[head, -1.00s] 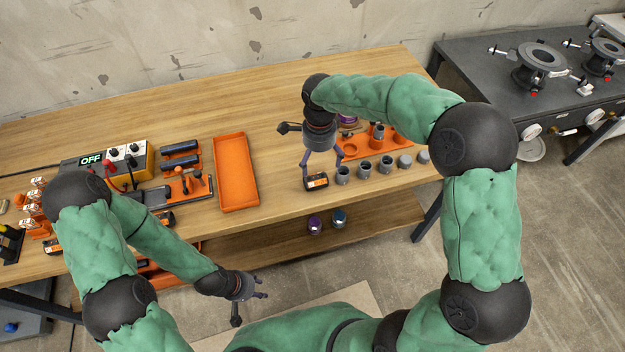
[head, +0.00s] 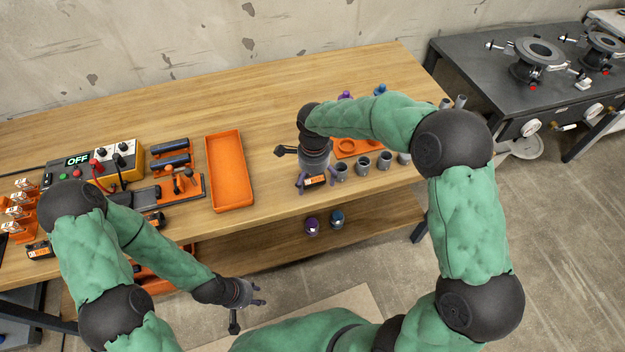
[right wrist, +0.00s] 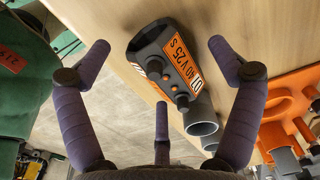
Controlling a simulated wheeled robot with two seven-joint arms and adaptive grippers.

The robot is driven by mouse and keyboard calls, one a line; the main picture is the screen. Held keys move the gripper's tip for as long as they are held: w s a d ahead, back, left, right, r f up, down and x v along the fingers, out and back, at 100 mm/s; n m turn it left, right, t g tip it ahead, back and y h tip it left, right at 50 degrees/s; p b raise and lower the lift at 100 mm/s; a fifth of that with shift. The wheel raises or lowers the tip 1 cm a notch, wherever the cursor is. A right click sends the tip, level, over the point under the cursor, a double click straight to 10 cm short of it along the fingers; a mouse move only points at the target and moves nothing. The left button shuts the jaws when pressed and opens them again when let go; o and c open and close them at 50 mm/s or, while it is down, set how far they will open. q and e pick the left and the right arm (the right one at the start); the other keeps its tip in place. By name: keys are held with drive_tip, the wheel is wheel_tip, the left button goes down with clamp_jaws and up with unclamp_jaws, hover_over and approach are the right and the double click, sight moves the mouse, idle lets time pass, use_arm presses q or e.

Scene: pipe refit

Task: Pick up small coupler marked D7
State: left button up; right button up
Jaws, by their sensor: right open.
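The small coupler (head: 315,182) is a dark block with an orange label near the bench's front edge. My left gripper (head: 252,293) is empty, fingers spread, in front of the bench.
Grey cups (head: 363,164) stand in a row close right of the coupler, by an orange holder (head: 346,151). An orange tray (head: 230,205) lies to the left. Similar labelled blocks (head: 40,249) and a control box (head: 120,157) are further left. Purple (head: 312,227) and teal (head: 337,219) pieces sit on the lower shelf.

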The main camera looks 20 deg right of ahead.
drive_tip(key=c, duration=1.3)
drive_tip(key=shift+o, duration=0.2)
drive_tip(key=shift+r, duration=0.1)
